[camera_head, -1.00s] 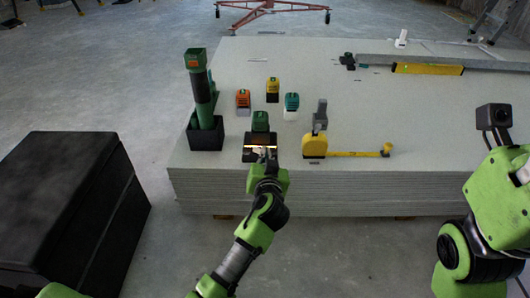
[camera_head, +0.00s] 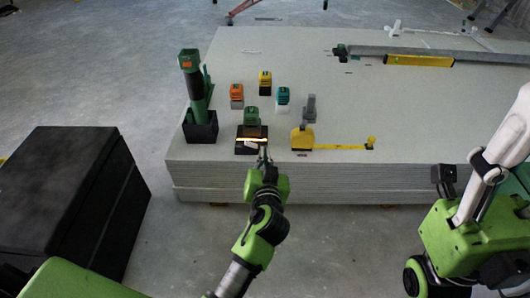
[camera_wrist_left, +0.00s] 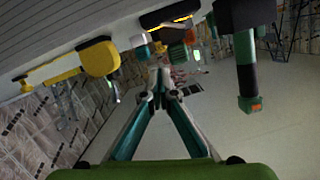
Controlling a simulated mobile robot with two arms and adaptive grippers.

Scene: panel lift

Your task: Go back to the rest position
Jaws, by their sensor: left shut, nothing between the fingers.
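My left gripper (camera_head: 263,158) is shut and empty. It is at the front edge of the panel stack (camera_head: 400,177), just before a dark charger-like block (camera_head: 247,149) with a lit yellow strip and a green-topped piece (camera_head: 251,116) behind it. In the left wrist view the fingers (camera_wrist_left: 160,78) meet at the tips with nothing between them. My right arm shows at the right edge of the head view, bent beside the stack; its gripper is not in view.
On the stack stand a black holder (camera_head: 201,130) with a green-black tube, orange (camera_head: 236,91), yellow (camera_head: 265,79) and teal (camera_head: 283,95) topped blocks, and a yellow tape measure (camera_head: 302,139). A yellow level (camera_head: 419,60) lies behind. A black box (camera_head: 62,190) stands left on open floor.

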